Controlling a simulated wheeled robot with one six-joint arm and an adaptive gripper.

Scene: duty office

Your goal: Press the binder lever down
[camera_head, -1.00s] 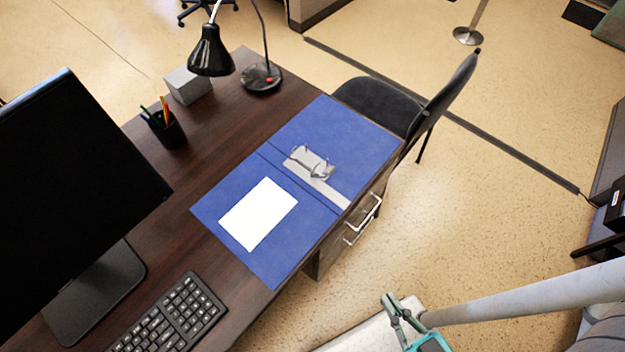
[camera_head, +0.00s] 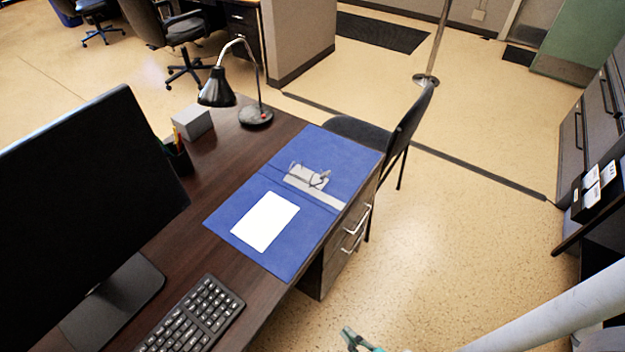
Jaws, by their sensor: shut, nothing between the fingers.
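A blue binder (camera_head: 347,150) lies open and flat on the dark wooden desk (camera_head: 198,216). Its metal ring and lever mechanism (camera_head: 309,176) sits on a grey strip near the middle. The lever is too small in view for me to tell its exact position. A white sheet or label (camera_head: 266,221) lies on the nearer cover. My gripper (camera_head: 352,340) shows only in part at the bottom edge, low and in front of the desk, well apart from the binder. Its fingers look shut with nothing held.
A black monitor (camera_head: 85,215) and keyboard (camera_head: 193,316) stand on the desk's left. A desk lamp (camera_head: 217,88), a grey box (camera_head: 192,122) and a pen cup (camera_head: 178,160) are behind. A black chair (camera_head: 402,125) stands beyond the desk. The floor (camera_head: 450,220) on the right is clear.

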